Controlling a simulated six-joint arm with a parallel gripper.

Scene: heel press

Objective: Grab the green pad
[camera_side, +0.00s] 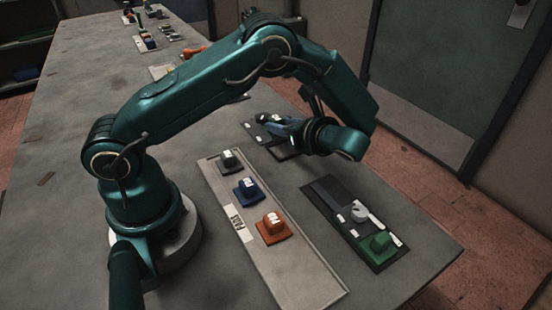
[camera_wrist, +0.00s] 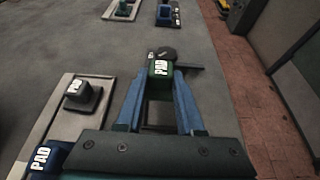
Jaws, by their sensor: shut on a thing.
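A green pad (camera_wrist: 159,70) with a white PAD label sits between the two blue fingers of my gripper (camera_wrist: 161,86) in the wrist view. The fingers touch it on both sides and are shut on it. A dark round knob (camera_wrist: 166,53) is just beyond the pad. In the side view my gripper (camera_side: 272,121) is low over a dark plate (camera_side: 287,153) past the tray; the held pad cannot be made out there. Another green block (camera_side: 380,243) sits on a separate dark plate (camera_side: 329,190) at the right, beside a grey knob (camera_side: 360,212).
A pale tray (camera_side: 297,274) marked PADS holds a dark grey pad (camera_side: 231,159), a blue pad (camera_side: 248,188) and an orange pad (camera_side: 272,224). More small parts (camera_side: 150,42) stand at the table's far end. Bare table (camera_wrist: 60,40) lies at the left of the wrist view.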

